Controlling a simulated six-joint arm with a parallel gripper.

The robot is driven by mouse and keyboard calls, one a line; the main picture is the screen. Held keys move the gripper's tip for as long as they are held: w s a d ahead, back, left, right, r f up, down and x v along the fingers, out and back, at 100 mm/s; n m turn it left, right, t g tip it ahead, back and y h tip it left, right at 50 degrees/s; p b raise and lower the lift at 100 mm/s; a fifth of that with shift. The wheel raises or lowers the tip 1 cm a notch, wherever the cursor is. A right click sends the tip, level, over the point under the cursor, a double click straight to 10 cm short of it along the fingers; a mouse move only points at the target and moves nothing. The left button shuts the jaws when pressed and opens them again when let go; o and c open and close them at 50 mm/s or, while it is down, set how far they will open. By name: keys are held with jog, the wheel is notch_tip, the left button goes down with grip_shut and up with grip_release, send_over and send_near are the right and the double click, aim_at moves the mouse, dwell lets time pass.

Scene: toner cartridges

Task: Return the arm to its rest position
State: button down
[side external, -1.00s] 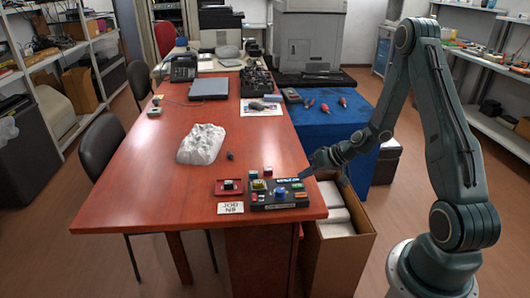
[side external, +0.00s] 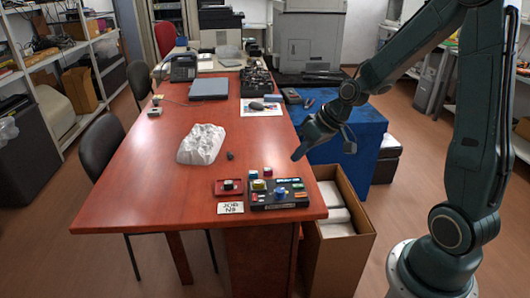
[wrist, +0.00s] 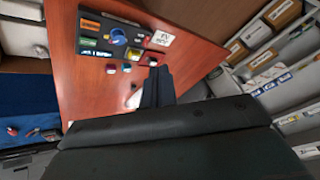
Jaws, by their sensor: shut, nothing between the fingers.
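My gripper (side external: 297,157) hangs in the air over the right edge of the red-brown table, above and behind the black cartridge tray. Its fingers also show in the wrist view (wrist: 158,72), pressed together with nothing between them. My arm reaches in from the right side. The black tray (side external: 259,203) holds several small coloured pieces, among them a blue round one (side external: 280,191). The tray also shows in the wrist view (wrist: 92,30). A small red tray (side external: 219,190) with a dark piece sits to its left.
A white card (side external: 231,208) lies before the trays. A crumpled white lump (side external: 201,144) rests mid-table. An open cardboard box (side external: 345,252) stands beside the table's right edge. A blue-covered stand (side external: 350,148) is behind my gripper. Free air surrounds my gripper.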

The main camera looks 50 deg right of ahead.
jog(key=s+a+r+h, duration=0.1)
jog(key=s+a+r, duration=0.3)
jog(key=s, duration=0.5)
jog(key=s+a+r+h, duration=0.1)
jog(key=s+a+r, duration=0.3)
jog(key=s+r, duration=0.5)
jog(key=shift+s+r+n+h, duration=0.2)
jog(key=shift+s+n+h, duration=0.15)
jog(key=shift+s, duration=0.35)
